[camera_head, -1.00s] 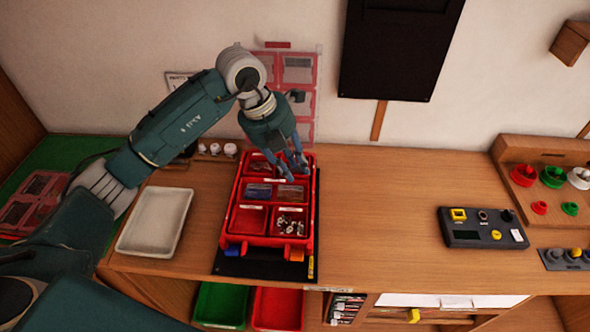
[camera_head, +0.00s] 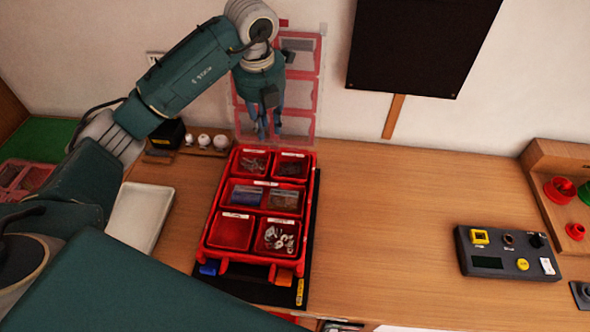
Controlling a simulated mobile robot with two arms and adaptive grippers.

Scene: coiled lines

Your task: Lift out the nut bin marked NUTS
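A red case (camera_head: 209,215) with several small bins stands on a dark mat on the wooden bench. Each bin has a small white label, too small to read. The front right bin (camera_head: 277,236) holds silvery, nut-like pieces; the front left bin (camera_head: 231,231) looks empty. The middle bins hold bluish and brownish parts, and the back bins hold small dark or grey parts. My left gripper (camera_head: 269,133) hangs fingers down just behind the case's back edge, in front of its raised clear red lid (camera_head: 303,72). Its fingers are apart with nothing between them. My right gripper is not in view.
A white tray (camera_head: 141,213) lies left of the case, partly hidden by my arm. Small white pots (camera_head: 204,140) and a black box (camera_head: 166,137) stand behind. A dark control box (camera_head: 508,253) is at right. The bench between is clear.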

